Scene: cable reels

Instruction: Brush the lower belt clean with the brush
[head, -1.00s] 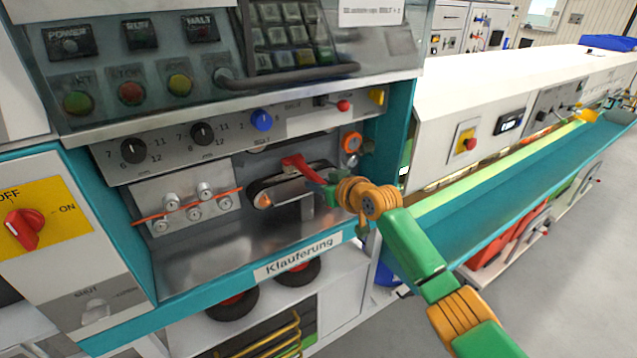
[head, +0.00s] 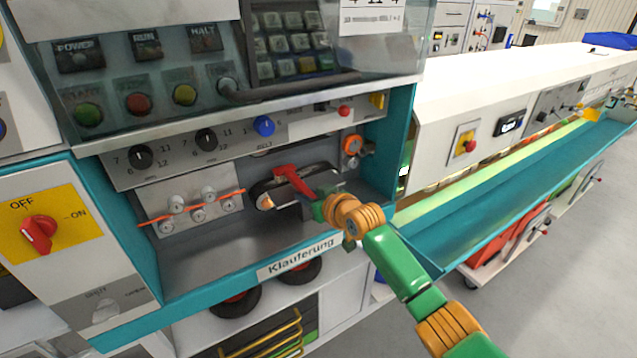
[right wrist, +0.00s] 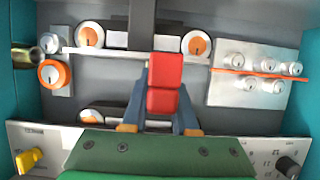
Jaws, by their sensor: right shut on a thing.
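The lower belt (head: 265,187) is a dark loop on rollers in the recessed bay of the machine. In the right wrist view, turned over, its orange-hubbed rollers (right wrist: 195,42) show near the top. The brush (head: 288,177) has a red handle and lies over the front of the belt. My right gripper (head: 318,205) is shut on the brush, in front of the belt's right part. The red brush handle (right wrist: 165,85) also shows between the fingers in the right wrist view. The bristles are hidden, so I cannot tell whether they touch the belt. My left gripper is not in view.
An orange strand (head: 190,208) runs over several metal rollers left of the belt. A knob panel (head: 205,140) overhangs the bay, and a teal front edge with the label Klauferung (head: 300,255) bounds it below. A long teal trough (head: 510,185) extends right.

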